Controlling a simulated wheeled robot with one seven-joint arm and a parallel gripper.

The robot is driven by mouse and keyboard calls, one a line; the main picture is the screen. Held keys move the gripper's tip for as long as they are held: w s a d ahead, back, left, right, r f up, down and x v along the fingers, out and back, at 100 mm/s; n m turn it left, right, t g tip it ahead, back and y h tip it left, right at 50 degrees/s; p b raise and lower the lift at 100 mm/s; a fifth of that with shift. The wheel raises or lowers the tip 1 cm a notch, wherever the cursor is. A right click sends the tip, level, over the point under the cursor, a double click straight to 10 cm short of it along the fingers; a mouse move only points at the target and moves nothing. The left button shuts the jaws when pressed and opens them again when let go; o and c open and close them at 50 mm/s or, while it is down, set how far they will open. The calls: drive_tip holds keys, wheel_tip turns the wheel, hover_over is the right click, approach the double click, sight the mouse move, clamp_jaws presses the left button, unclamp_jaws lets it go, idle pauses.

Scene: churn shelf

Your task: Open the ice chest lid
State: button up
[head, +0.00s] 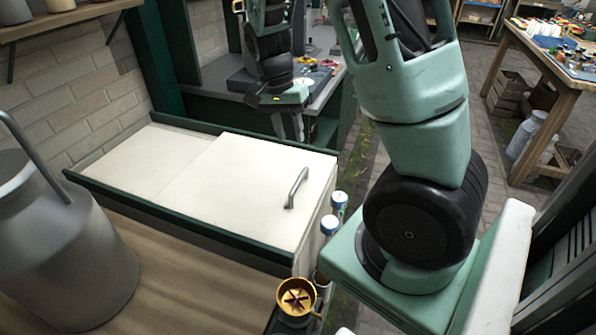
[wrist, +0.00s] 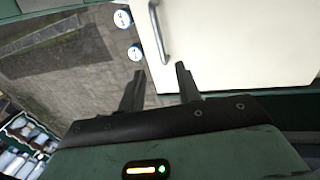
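The ice chest (head: 180,230) has a dark green rim and a cream top made of two panels. The right panel, the lid (head: 250,185), lies flat and covers the chest's right part; the inside is hidden. A grey bar handle (head: 297,188) sits near the lid's right edge. The handle (wrist: 158,35) shows ahead of the fingertips, on the cream lid (wrist: 240,50).
Two white-capped bottles (head: 334,213) stand close beside the chest's right end. A brass cup (head: 297,297) is at the near right corner. A large metal churn (head: 60,250) stands on the wooden counter (head: 190,290) at left. A green workbench (head: 225,92) is behind.

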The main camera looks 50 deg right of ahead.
sight(300, 177)
drive_tip(key=f, duration=0.4)
drive_tip(key=s+f, duration=0.1)
drive_tip(key=f, duration=0.3)
drive_tip(key=s+f, duration=0.1)
drive_tip(key=f, duration=0.2)
drive_tip(key=shift+s+d+f, duration=0.15)
drive_tip(key=shift+d+f, duration=0.2)
drive_tip(key=shift+f, duration=0.05)
clamp_jaws()
